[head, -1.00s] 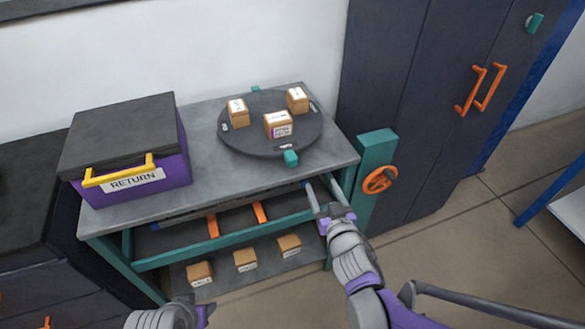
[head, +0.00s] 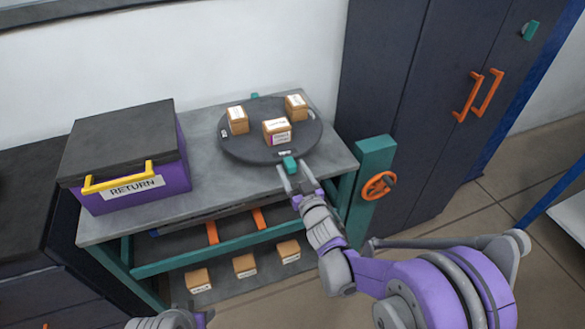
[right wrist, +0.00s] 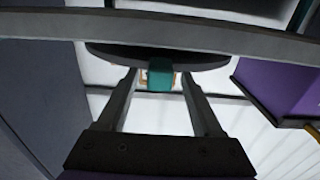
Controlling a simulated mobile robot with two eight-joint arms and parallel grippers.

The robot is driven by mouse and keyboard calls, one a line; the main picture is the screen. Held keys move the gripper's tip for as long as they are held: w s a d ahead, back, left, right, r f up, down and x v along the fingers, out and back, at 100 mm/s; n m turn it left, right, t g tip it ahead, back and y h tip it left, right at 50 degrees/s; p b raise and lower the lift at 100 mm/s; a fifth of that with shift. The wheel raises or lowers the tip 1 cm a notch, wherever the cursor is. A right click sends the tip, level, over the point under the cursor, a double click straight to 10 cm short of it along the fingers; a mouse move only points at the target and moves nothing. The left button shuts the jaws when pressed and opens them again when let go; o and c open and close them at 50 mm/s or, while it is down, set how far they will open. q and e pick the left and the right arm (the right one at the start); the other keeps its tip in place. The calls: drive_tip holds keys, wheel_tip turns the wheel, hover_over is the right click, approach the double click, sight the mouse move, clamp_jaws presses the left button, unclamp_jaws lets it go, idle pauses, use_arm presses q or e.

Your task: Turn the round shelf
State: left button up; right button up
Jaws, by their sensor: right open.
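The round shelf (head: 245,150) is a dark disc on the grey table, with several small boxes on it. A teal tab (head: 290,164) sticks out from its front edge, and another teal tab (head: 255,96) shows at the back. My right gripper (head: 295,178) is open and empty just in front of the front tab. In the right wrist view the tab (right wrist: 166,79) lies between the tips of the two fingers, with the shelf's edge (right wrist: 190,59) behind it; I cannot tell if they touch. Of my left arm only a part shows at the bottom edge of the head view.
A purple RETURN box (head: 165,185) with a yellow handle stands on the table's left. A teal post with an orange wheel (head: 379,186) stands at the table's right. Small boxes (head: 245,266) lie on the lower shelf. Dark cabinets (head: 400,120) stand at the right.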

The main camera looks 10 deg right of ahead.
drive_tip(key=shift+w+a, duration=0.1)
drive_tip(key=shift+w, duration=0.1)
clamp_jaws()
idle(0.3)
idle(1.1)
